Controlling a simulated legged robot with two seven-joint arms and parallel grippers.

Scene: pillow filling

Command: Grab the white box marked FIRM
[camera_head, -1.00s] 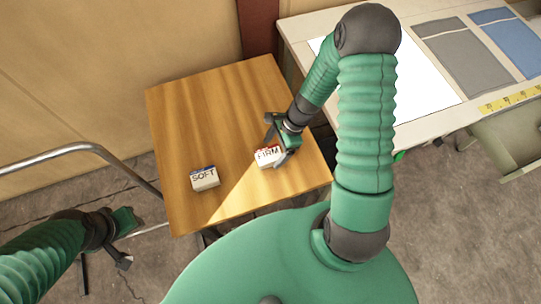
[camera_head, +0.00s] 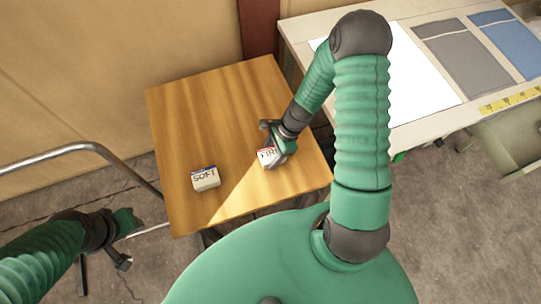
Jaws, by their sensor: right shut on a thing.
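The white box marked FIRM (camera_head: 267,158) is on the right half of the wooden table, with its label partly covered by my gripper. My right gripper (camera_head: 270,149) is shut on this box, its fingers around it. I cannot tell whether the box is lifted off the table. A second white box marked SOFT (camera_head: 205,179) sits to the left, nearer the table's front. My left gripper (camera_head: 126,243) is at the lower left, away from the table; its jaws are too unclear to read.
The wooden table (camera_head: 200,110) is otherwise bare. A light workbench (camera_head: 300,28) to the right holds a white sheet (camera_head: 420,90), grey cloth (camera_head: 465,62), blue cloth (camera_head: 512,45) and yellow measuring tape (camera_head: 510,101). A metal rail (camera_head: 60,154) runs at left.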

